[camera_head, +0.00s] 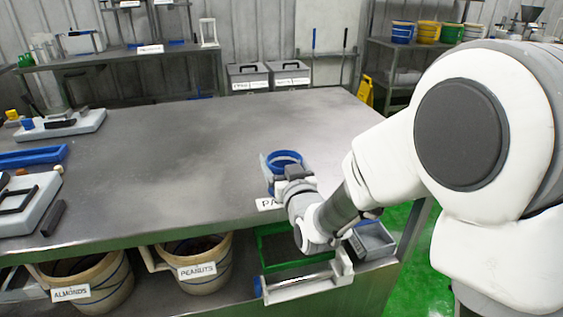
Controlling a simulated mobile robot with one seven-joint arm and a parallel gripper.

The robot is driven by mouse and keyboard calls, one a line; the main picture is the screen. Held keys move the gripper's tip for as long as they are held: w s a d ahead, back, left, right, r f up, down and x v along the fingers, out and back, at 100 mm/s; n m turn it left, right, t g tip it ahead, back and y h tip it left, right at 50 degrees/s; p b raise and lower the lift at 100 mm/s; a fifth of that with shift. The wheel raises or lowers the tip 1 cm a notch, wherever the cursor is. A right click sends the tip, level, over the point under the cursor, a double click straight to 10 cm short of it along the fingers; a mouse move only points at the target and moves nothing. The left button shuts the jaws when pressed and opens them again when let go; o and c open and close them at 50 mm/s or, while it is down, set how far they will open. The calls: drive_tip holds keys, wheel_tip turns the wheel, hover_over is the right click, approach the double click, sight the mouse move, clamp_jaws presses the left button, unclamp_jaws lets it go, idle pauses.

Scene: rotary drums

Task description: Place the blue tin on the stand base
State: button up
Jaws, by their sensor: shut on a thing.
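A blue tin (285,158), round and open at the top, is near the front edge of the metal table. My gripper (277,164) is shut on the blue tin. The gripper body and wrist hide the tin's near side, and I cannot tell whether its bottom touches the table. A white label (267,204) with partly hidden lettering shows at the table edge beside the gripper. I cannot make out a stand base for sure.
The metal table (190,130) is clear in the middle. Grey-white devices (60,124) and a blue tray (30,157) stand at its left.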

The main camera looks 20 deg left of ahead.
drive_tip(key=shift+f+b, duration=0.25)
drive_tip(key=shift+b, duration=0.25)
drive_tip(key=shift+f, duration=0.15)
drive_tip(key=o, duration=1.3)
drive_tip(key=shift+r+p, duration=0.5)
drive_tip(key=shift+s+d, duration=0.2)
drive_tip(key=shift+s, duration=0.05)
drive_tip(key=b+v, duration=0.7)
drive_tip(key=v, duration=0.4)
